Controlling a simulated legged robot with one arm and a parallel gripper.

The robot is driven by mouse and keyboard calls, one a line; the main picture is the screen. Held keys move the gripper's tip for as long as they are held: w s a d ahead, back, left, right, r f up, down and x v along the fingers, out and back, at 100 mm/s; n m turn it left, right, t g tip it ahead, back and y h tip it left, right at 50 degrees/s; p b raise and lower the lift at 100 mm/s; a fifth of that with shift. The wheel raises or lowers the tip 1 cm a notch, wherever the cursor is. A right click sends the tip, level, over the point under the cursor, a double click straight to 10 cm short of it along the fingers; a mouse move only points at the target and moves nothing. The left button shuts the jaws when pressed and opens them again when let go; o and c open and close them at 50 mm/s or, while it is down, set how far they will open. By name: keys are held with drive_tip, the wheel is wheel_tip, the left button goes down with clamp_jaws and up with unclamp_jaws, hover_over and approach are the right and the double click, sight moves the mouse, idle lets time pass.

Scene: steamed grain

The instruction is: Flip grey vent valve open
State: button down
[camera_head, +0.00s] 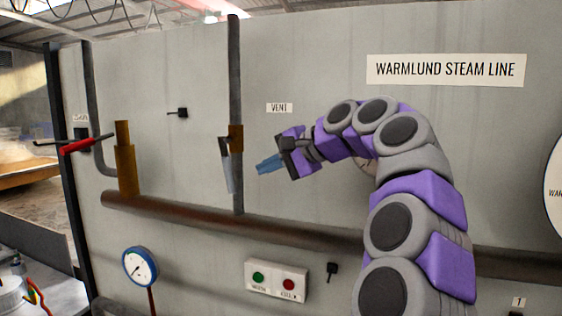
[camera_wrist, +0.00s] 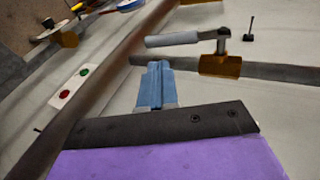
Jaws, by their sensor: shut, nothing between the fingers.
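The grey vent valve handle (camera_head: 225,170) hangs down from a brass valve body (camera_head: 236,138) on a dark vertical pipe, left of the VENT label (camera_head: 279,108). In the wrist view, the grey lever (camera_wrist: 172,40) and the brass body (camera_wrist: 225,64) lie beyond my fingertips, and the lever runs roughly at right angles to a short stem. My gripper (camera_head: 268,164) is to the right of the handle, with blue fingers pointing at it. The fingers (camera_wrist: 154,88) are together and empty, apart from the lever with a gap between.
A red-handled valve (camera_head: 78,147) is at the far left by a brass fitting (camera_head: 125,168). A brown horizontal pipe (camera_head: 180,212) runs below. A gauge (camera_head: 140,266) and a green and red button box (camera_head: 276,280) are lower. Small black pegs (camera_head: 182,112) stick out of the wall.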

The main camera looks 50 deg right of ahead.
sight(233, 177)
drive_tip(key=x, duration=0.5)
drive_tip(key=r+x, duration=0.1)
drive_tip(key=x, duration=0.1)
drive_tip(key=shift+w+f+p, duration=0.15)
drive_tip(key=shift+w+p, duration=0.15)
drive_tip(key=shift+w, duration=0.2)
drive_tip(key=shift+a+f, duration=0.1)
drive_tip(key=shift+w+a+f+t+y+b, duration=0.15)
drive_tip(key=shift+w+f+t+y+b, duration=0.15)
drive_tip(key=shift+t+b, duration=0.35)
drive_tip(key=shift+w+f+t+b, duration=0.2)
drive_tip(key=shift+w+t+b, duration=0.15)
drive_tip(key=shift+t+b, duration=0.1)
